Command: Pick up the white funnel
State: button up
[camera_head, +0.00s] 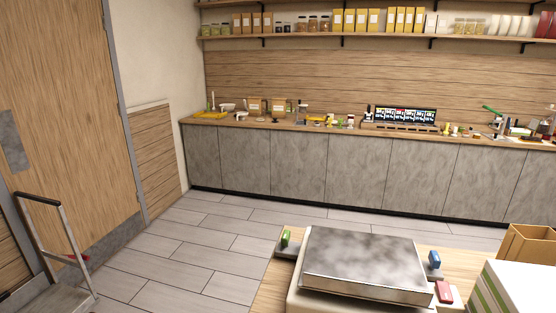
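A small white object (227,107) stands near the left end of the far counter, beside a yellow tray (208,115). It is too small to tell whether it is the white funnel. Several other small white items stand along the same counter, also too small to make out. My gripper is not in view.
The long wooden counter (222,123) with grey cabinets runs along the back wall, with shelves above. A table with a metal-topped scale (362,262) and an open cardboard box (529,246) stands in front. A trolley (62,235) is at left. Tiled floor (190,240) between is clear.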

aim_at(242, 115)
jog(key=i+j+u, duration=0.1)
jog(key=j+u, duration=0.25)
jog(key=i+j+u, duration=0.2)
jog(key=j+u, duration=0.15)
jog(key=j, duration=0.15)
jog(key=i+j+u, duration=0.45)
jog(key=j+u, duration=0.2)
jog(key=i+j+u, duration=0.45)
jog(key=i+j, duration=0.15)
jog(key=i, duration=0.4)
jog(key=i+l+z, duration=0.1)
jog(key=i+z, duration=0.7)
jog(key=i+j+z, duration=0.1)
jog(key=z, duration=0.3)
jog(key=i+l+z, duration=0.15)
jog(key=i+z, duration=0.3)
jog(key=i, duration=0.4)
jog(key=i+j+z, duration=0.1)
jog(key=i+z, duration=0.35)
jog(key=i, duration=0.45)
jog(key=i+l+u, duration=0.1)
jog(key=i, duration=1.65)
jog(key=i+j, duration=0.15)
jog(key=i, duration=0.4)
jog(key=i+j+z, duration=0.1)
jog(key=i, duration=0.45)
jog(key=i+j, duration=0.2)
jog(key=i, duration=0.35)
